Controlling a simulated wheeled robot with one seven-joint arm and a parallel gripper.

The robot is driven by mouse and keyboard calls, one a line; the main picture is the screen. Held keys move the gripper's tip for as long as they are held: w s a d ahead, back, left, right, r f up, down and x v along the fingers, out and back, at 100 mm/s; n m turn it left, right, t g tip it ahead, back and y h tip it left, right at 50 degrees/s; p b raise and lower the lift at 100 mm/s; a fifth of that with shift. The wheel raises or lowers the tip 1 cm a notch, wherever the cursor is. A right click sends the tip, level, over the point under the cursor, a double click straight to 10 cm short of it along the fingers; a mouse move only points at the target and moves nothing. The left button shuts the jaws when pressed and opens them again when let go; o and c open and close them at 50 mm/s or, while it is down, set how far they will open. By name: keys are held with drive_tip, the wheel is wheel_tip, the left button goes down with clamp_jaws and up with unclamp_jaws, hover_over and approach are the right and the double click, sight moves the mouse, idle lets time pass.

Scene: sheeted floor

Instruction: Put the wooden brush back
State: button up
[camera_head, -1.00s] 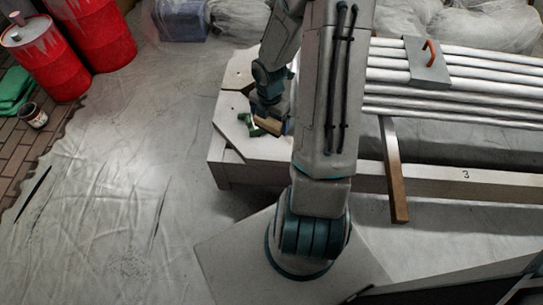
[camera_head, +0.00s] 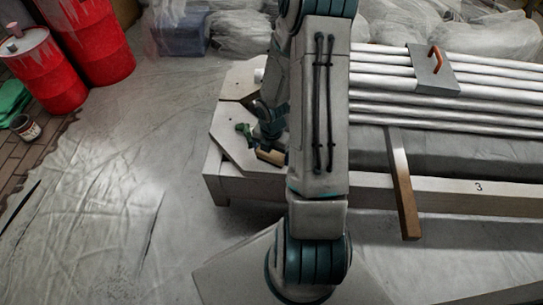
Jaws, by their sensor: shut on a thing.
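The wooden brush (camera_head: 270,157) shows as a small tan block over the left end of the pale platform (camera_head: 224,165). My gripper (camera_head: 268,146) reaches down from the upper arm and is shut on it. The fingertips are small, dark and partly lost against the arm. The right end of the brush is hidden behind my arm. I cannot tell whether the brush touches the platform top.
Silver pipes (camera_head: 450,94) carry a grey float with an orange handle (camera_head: 431,72). A wooden plank (camera_head: 405,190) leans at the right. Red barrels (camera_head: 95,40) stand at the upper left.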

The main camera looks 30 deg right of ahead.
drive_tip(key=shift+f, duration=0.1)
drive_tip(key=shift+f, duration=0.1)
drive_tip(key=o, duration=0.7)
drive_tip(key=s+a+r+m+h+p, duration=0.15)
drive_tip(key=r+m, duration=0.25)
drive_tip(key=r, duration=0.4)
drive_tip(key=s+a+r+m+p, duration=0.1)
drive_tip(key=a+r+m+p, duration=0.2)
drive_tip(key=r, duration=0.6)
drive_tip(key=s+a+r+m+p, duration=0.1)
drive_tip(key=s+r+m+p, duration=0.1)
drive_tip(key=r+m, duration=0.45)
drive_tip(key=s+a+r+m, duration=0.2)
drive_tip(key=r+m, duration=0.1)
drive_tip(key=s+a+r+m+y, duration=0.1)
drive_tip(key=s+a+r+m, duration=0.1)
drive_tip(key=s+r+m, duration=0.1)
drive_tip(key=s+a+r+m+t, duration=0.1)
drive_tip(key=s+a+r+m, duration=0.1)
drive_tip(key=m, duration=0.3)
drive_tip(key=shift+s+a+r+y, duration=0.3)
drive_tip(key=shift+a+r, duration=0.3)
drive_tip(key=shift+r, duration=0.2)
